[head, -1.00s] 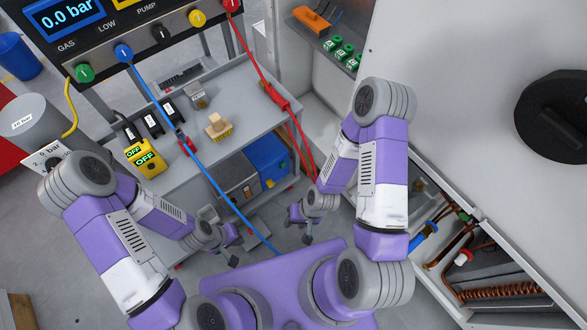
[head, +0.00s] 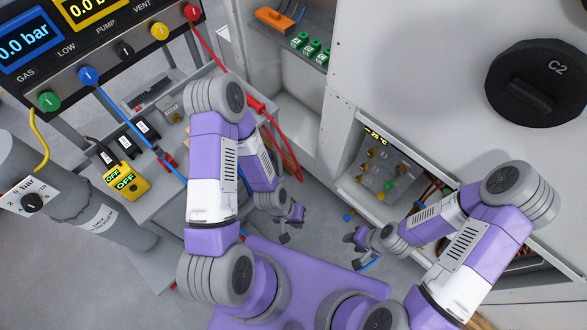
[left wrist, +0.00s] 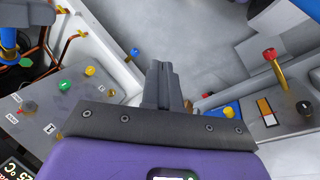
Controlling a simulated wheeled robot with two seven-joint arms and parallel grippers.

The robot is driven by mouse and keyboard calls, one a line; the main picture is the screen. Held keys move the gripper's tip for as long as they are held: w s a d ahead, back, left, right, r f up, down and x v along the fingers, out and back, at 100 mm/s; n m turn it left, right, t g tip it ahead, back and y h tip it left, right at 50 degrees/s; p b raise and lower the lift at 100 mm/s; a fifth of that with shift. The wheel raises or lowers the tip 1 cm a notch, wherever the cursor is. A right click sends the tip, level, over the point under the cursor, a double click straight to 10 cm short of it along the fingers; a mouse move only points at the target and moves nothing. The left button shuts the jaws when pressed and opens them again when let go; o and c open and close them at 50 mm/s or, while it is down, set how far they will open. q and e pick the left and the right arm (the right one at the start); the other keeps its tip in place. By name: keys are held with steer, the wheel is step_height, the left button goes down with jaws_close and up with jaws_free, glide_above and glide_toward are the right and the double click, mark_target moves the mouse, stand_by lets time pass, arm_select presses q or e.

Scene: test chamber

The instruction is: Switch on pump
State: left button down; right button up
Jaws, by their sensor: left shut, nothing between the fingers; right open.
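My left gripper (head: 285,238) is shut and empty, low over the floor between the cart and the cabinet. In the left wrist view its closed fingers (left wrist: 165,85) point at bare floor. Right of them, apart, is a grey top with an orange-and-white switch (left wrist: 265,108) and a brass fitting with a red knob (left wrist: 270,54); this may be the pump. The switch position is unclear. My left arm hides the cart's lower shelf in the head view. My right gripper (head: 354,252) is open and empty in front of the cabinet.
The cart (head: 150,208) carries a yellow device (head: 124,178) reading OFF. Behind it is a console (head: 70,75) with hoses and a PUMP label. A grey cylinder (head: 85,200) stands left. The open cabinet holds a knob panel (head: 372,183), also in the left wrist view (left wrist: 65,105).

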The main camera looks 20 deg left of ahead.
arm_select(q)
steer(key=shift+d, duration=0.15)
steer(key=shift+w+f, duration=0.1)
steer(key=w+a+f+m+t+y+p, duration=0.6)
steer(key=w+a+f, duration=0.5)
steer(key=w+a, duration=0.3)
steer(key=shift+w+y, duration=0.5)
steer(key=shift+y, duration=0.3)
steer(key=shift+f, duration=0.15)
